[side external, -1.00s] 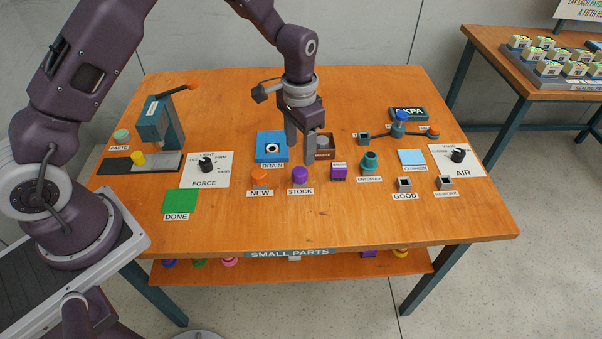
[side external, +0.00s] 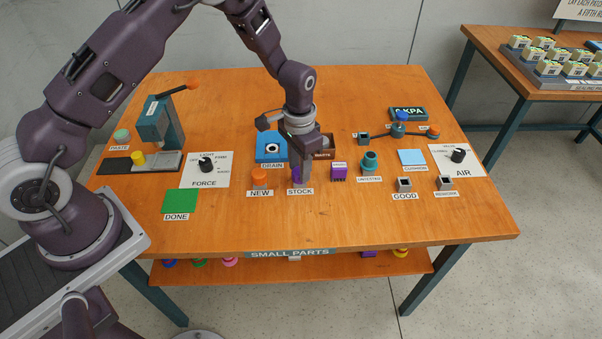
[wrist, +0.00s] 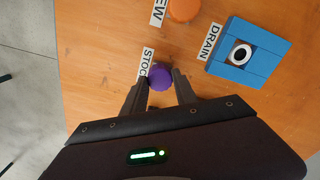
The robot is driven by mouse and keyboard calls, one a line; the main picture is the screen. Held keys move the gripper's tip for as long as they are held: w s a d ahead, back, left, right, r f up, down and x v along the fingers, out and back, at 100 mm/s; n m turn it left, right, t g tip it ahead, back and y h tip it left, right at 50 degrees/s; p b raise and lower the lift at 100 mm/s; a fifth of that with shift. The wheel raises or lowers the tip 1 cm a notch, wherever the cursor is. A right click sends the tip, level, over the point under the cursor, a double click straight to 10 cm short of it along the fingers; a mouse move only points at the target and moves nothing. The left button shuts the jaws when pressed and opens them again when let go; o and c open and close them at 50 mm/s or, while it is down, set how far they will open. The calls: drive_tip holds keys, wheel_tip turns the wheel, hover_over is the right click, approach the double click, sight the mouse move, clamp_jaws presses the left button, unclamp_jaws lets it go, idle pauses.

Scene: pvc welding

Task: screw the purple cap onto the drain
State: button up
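The purple cap (wrist: 160,77) stands on the table by the STOCK label. In the side external view only a sliver of the cap (side external: 295,174) shows beside my fingers. My gripper (wrist: 156,80) is open, with one finger on each side of the cap. In the side external view my gripper (side external: 301,178) is low over the STOCK spot. I cannot tell whether the fingers touch the cap. The drain (side external: 271,148) is a blue block with a white ring around a dark hole, behind and left of my gripper. The drain (wrist: 248,55) is at upper right in the wrist view.
An orange cap (side external: 259,176) stands by the NEW label, left of my gripper. The brown waste bin (side external: 326,146) is close behind my gripper. The table front is clear.

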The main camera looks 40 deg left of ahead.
clamp_jaws()
drive_tip(key=shift+r, duration=0.7)
drive_tip(key=shift+r, duration=0.95)
drive_tip(key=shift+r, duration=0.2)
wheel_tip(320, 180, up, 4)
drive_tip(key=shift+r, duration=0.25)
drive_tip(key=w+a, duration=0.3)
drive_tip(key=a, duration=1)
drive_tip(key=shift+w, duration=0.1)
